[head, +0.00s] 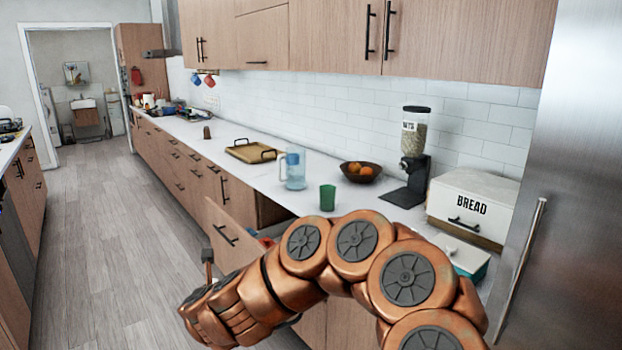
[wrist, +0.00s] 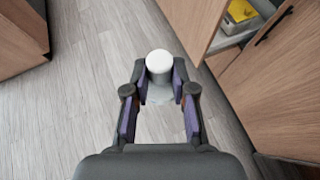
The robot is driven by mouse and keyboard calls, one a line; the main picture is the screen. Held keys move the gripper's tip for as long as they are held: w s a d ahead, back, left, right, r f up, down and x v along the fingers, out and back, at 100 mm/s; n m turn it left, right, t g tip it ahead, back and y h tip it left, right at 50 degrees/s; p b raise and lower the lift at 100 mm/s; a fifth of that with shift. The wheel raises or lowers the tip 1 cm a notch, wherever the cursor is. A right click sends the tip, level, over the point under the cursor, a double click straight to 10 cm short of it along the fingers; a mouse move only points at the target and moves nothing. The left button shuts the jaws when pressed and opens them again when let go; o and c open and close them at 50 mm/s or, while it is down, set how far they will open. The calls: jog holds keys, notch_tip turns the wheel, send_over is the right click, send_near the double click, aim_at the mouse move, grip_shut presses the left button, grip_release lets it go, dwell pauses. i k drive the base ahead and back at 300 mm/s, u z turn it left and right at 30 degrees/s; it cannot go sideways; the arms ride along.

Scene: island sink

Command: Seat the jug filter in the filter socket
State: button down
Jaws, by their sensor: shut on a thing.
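The jug filter (wrist: 159,64), a small cylinder with a white top, is between the fingertips of my gripper (wrist: 160,82) in the wrist view. My gripper is shut on it and holds it over the wood floor, beside the cabinets. In the head view my arm reaches low and left in front of the counter; the filter cannot be made out there. A clear jug with blue parts (head: 294,170) stands upright on the counter, apart from my gripper. The filter socket cannot be made out, and the jug's inside is too small to read.
A green cup (head: 327,197) stands in front of the jug. A wooden tray (head: 245,152), fruit bowl (head: 345,170), dispenser (head: 413,165) and bread box (head: 470,206) share the counter (head: 220,163). An open drawer (head: 231,238) juts out below; it shows in the wrist view (wrist: 197,25).

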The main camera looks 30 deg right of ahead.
aim_at(294, 163)
jog(key=z, duration=0.4)
jog(key=k, duration=0.5)
jog(key=z, duration=0.5)
jog(key=i, duration=1.45)
jog(key=u, duration=0.25)
